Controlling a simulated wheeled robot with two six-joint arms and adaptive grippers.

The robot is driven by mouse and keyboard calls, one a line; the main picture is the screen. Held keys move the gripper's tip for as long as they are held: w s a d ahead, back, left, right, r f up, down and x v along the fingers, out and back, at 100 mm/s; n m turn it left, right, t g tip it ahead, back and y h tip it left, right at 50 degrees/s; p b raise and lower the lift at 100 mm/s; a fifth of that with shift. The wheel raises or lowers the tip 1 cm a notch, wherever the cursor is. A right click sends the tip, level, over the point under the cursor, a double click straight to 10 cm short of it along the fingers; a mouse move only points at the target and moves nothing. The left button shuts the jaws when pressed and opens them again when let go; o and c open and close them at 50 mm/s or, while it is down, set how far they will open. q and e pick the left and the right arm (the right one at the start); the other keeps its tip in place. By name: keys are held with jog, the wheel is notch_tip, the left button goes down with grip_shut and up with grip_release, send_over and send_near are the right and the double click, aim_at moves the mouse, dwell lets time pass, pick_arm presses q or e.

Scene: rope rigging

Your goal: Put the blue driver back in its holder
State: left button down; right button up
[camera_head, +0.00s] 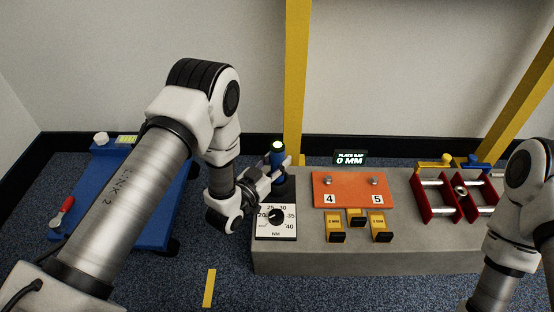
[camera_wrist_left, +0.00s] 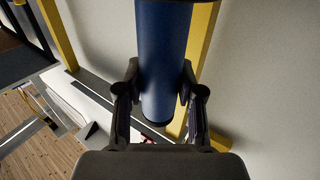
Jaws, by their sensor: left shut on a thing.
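The blue driver (camera_head: 279,182) is upright, with a dark top and a green light, just behind the torque dial (camera_head: 276,218) at the left end of the grey block. My left gripper (camera_head: 282,169) is shut on it from the left. In the left wrist view the driver (camera_wrist_left: 163,60) is a thick blue cylinder between the two dark fingers (camera_wrist_left: 161,95). Its lower end is hidden in the head view, and I cannot tell whether it touches anything below. I cannot make out its holder. My right gripper is out of view; only the right arm shows.
The grey block (camera_head: 300,262) bears an orange plate (camera_head: 350,188), several yellow gauge tags, a red clamp frame (camera_head: 438,197) and a gap display (camera_head: 350,158). Yellow posts (camera_head: 296,80) rise behind. A blue cart (camera_head: 120,205) stands left. Carpet in front is clear.

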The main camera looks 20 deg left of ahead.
pick_arm(q)
jog(key=shift+r, duration=0.1)
jog(key=c, duration=0.7)
grip_release()
jog(key=shift+o, duration=0.2)
jog(key=shift+s, duration=0.1)
jog(key=shift+s+a, duration=0.15)
jog(key=shift+s, duration=0.2)
jog(key=v, duration=0.6)
jog(key=shift+s, duration=0.3)
